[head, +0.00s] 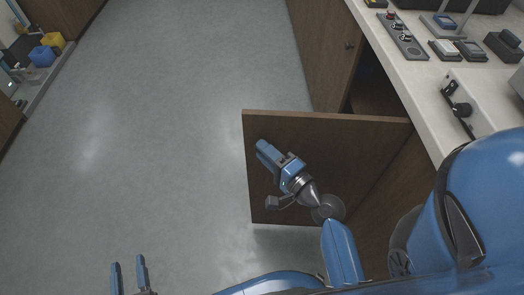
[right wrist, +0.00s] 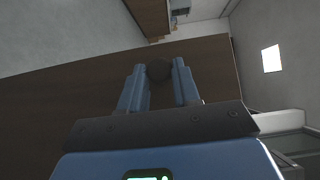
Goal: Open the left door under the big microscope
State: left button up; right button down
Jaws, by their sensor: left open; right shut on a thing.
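The brown wooden cabinet door (head: 330,140) stands swung out from the cabinet under the white counter, with the dark inside of the cabinet (head: 380,85) showing behind it. The door also fills much of the right wrist view (right wrist: 50,110). My right gripper (head: 262,147) is over the door near its outer edge. In the right wrist view its fingers are shut on a dark round knob (right wrist: 159,71). In the head view the gripper hides the knob. My left gripper (head: 128,268) is open and empty over the floor at the bottom left. I cannot make out a big microscope.
A second door (head: 328,45) with a small knob is shut beside the opening. The white counter (head: 425,85) holds a control panel (head: 402,34) and several small devices. A bench (head: 42,75) with yellow and blue items is at the far left. The grey floor between is clear.

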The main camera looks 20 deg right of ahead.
pick_arm(q)
jog(key=shift+s+f, duration=0.1)
jog(key=shift+s, duration=0.4)
pick_arm(e)
jog(key=shift+s, duration=0.3)
jog(key=c, duration=0.8)
grip_release()
